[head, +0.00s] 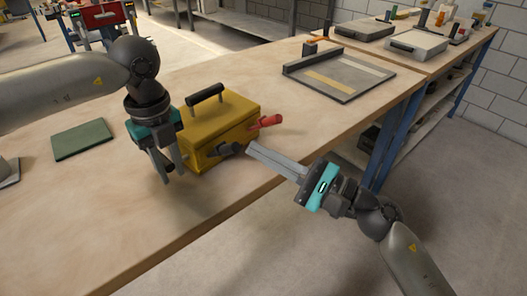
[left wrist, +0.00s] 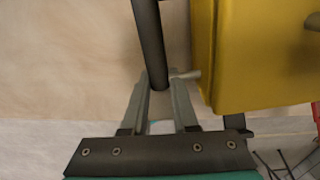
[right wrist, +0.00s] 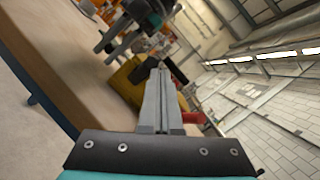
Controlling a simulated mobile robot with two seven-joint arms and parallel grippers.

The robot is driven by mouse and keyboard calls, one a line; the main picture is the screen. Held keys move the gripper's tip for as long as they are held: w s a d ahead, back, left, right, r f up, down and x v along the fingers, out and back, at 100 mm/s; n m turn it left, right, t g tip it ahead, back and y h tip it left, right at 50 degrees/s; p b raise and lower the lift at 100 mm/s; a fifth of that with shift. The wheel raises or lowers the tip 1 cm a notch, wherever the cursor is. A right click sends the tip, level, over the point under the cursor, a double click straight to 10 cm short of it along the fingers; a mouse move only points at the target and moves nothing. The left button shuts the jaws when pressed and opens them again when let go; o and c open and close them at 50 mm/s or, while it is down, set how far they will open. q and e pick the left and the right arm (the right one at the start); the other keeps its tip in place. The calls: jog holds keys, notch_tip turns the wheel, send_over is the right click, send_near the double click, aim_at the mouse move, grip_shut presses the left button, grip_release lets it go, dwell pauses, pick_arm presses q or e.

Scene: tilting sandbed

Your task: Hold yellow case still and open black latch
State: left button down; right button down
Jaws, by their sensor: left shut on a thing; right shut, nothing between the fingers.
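The yellow case (head: 232,113) stands on the workbench with a black handle (head: 206,93) on top; it also shows in the left wrist view (left wrist: 250,60). My left gripper (head: 168,172) is shut on a dark side bar (left wrist: 150,40) beside the case's left end. A black latch (head: 230,149) is on the case's front side. My right gripper (head: 250,147) is shut and empty, its fingertips close to the latch. In the right wrist view, a dark part (right wrist: 176,71) lies by the fingertips; I cannot tell whether they touch.
A red lever (head: 265,122) sticks out at the case's right end, just above my right fingers. A green mat (head: 83,138) lies to the left. A grey tray (head: 338,74) lies further back. The bench's front edge is close to the case.

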pick_arm(q)
jog(key=shift+s+d+f, duration=0.1)
jog(key=shift+f, duration=0.05)
jog(key=c, duration=1)
grip_release()
jog(key=o, duration=0.4)
